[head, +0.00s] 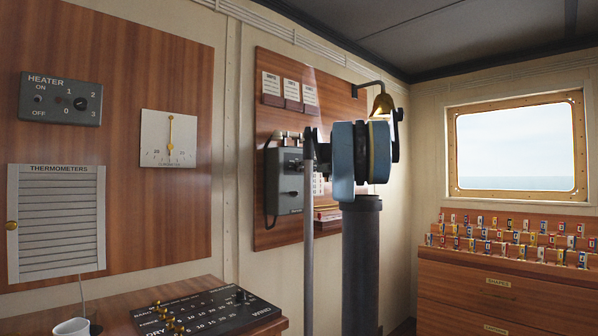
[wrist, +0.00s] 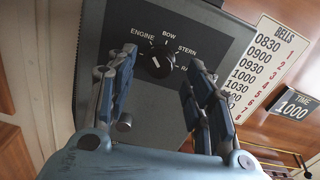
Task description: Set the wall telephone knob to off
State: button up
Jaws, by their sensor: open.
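The wall telephone (head: 290,183) is a grey box with a dark handset on top and a cord at its left, mounted on a wood panel in the head view. In the wrist view its face (wrist: 150,110) fills the middle. Its round black knob (wrist: 157,63) has a small white mark, and labels ENGINE, BOW, STERN and a partly covered "RA" surround it. I see no OFF label; the right finger covers part of the dial's right side. My gripper (wrist: 160,82) is open, its fingers to the left and right of the knob. Contact cannot be told.
A bells card (wrist: 267,65) and a time plate (wrist: 292,103) are right of the telephone. A brass bell (head: 382,104) hangs above my arm. A heater panel (head: 61,99) and a clinometer (head: 168,138) are on the left wall. An instrument desk (head: 205,312) stands below.

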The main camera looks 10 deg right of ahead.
jog(key=shift+x, duration=1.6)
